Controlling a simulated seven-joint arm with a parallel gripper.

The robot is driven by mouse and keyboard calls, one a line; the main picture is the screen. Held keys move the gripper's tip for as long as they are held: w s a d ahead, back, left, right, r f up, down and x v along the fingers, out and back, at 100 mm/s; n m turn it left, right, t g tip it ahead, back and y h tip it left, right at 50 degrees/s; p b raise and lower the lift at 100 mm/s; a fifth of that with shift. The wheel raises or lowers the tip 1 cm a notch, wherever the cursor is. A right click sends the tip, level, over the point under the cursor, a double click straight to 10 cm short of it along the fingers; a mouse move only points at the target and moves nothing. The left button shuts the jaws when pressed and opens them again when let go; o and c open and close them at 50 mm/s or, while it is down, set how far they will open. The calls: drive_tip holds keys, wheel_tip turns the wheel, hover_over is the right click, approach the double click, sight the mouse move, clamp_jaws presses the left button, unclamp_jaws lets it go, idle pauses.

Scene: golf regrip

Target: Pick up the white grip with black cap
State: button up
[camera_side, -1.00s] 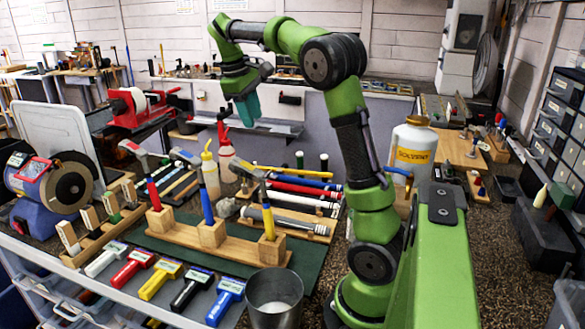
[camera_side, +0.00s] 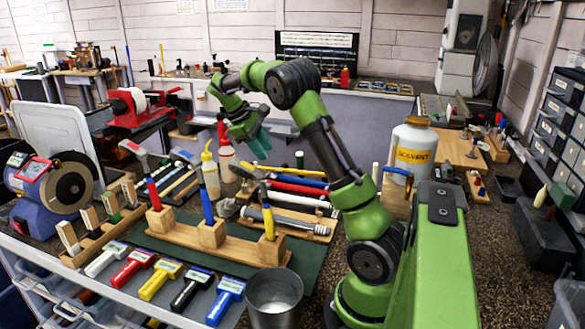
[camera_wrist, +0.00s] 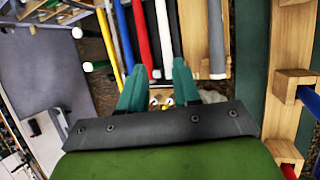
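In the side view the white grip (camera_side: 298,199) lies on the rack just in front of the red one. Its black cap is too small to make out surely. My gripper (camera_wrist: 160,76) has its two teal fingers apart, with nothing held between them. In the wrist view the white grip runs up the picture between the fingers. In the side view my gripper (camera_side: 258,142) hangs above the far side of the grips, clear of them.
A blue grip (camera_wrist: 122,38) and a grey grip (camera_wrist: 216,40) lie either side. A wooden block stand (camera_side: 185,235) with upright tools is in front. Spray bottles (camera_side: 210,172) stand left of the grips, and the solvent can (camera_side: 411,150) stands right.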

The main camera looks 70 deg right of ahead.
hover_over(289, 196)
drive_tip(key=w+a, duration=0.2)
wheel_tip(289, 196, down, 12)
drive_tip(key=shift+s+d+f, duration=0.1)
drive_tip(key=shift+d+f, duration=0.05)
drive_tip(key=shift+f, duration=0.1)
drive_tip(key=shift+w+x, duration=0.15)
drive_tip(key=shift+x, duration=1.15)
drive_tip(key=shift+w+x, duration=0.15)
drive_tip(key=shift+x, duration=1.2)
drive_tip(key=shift+f, duration=0.1)
clamp_jaws()
